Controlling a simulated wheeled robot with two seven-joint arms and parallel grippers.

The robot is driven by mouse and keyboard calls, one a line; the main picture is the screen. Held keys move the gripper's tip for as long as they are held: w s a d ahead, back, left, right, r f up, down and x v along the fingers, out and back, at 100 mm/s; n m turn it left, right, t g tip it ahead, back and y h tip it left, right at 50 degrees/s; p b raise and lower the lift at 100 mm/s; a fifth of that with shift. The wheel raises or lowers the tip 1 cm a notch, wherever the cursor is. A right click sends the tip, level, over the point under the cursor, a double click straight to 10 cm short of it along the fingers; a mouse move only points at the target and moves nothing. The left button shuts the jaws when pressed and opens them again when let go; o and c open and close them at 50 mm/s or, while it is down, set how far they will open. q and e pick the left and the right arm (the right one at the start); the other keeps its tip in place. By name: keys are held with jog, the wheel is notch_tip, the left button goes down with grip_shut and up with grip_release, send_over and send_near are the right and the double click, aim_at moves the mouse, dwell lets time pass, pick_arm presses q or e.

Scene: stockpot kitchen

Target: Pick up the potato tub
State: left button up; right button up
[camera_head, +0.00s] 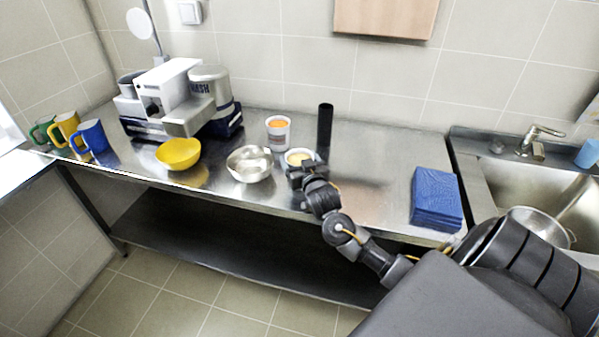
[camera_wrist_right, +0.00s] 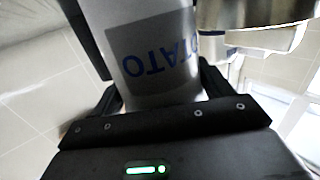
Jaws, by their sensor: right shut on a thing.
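The potato tub (camera_head: 299,157) is a small white tub with pale yellow contents, near the front edge of the steel counter in the head view. In the right wrist view the tub (camera_wrist_right: 150,60) fills the space between my fingers, its blue "POTATO" lettering upside down. My right gripper (camera_head: 308,174) is shut on the tub from the front, and its wrist hides the tub's lower part. I cannot tell whether the tub touches the counter. My left gripper is not in view.
A metal bowl (camera_head: 250,164) stands just left of the tub. A white tub with orange contents (camera_head: 278,133) and a black cylinder (camera_head: 325,126) stand behind. A yellow bowl (camera_head: 178,154) is further left. Blue stacked cloths (camera_head: 436,198) lie right; the counter between is clear.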

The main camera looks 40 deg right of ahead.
jog(key=shift+r, duration=0.1)
jog(key=c, duration=0.4)
jog(key=shift+o, duration=0.2)
jog(key=shift+r+b, duration=0.3)
jog(key=shift+r, duration=0.4)
jog(key=s+a+r+p, duration=0.2)
jog(key=s+a+r, duration=0.5)
jog(key=a+r, duration=0.4)
jog(key=shift+s+a+r, duration=0.2)
jog(key=shift+a+r, duration=0.1)
jog(key=shift+a, duration=0.15)
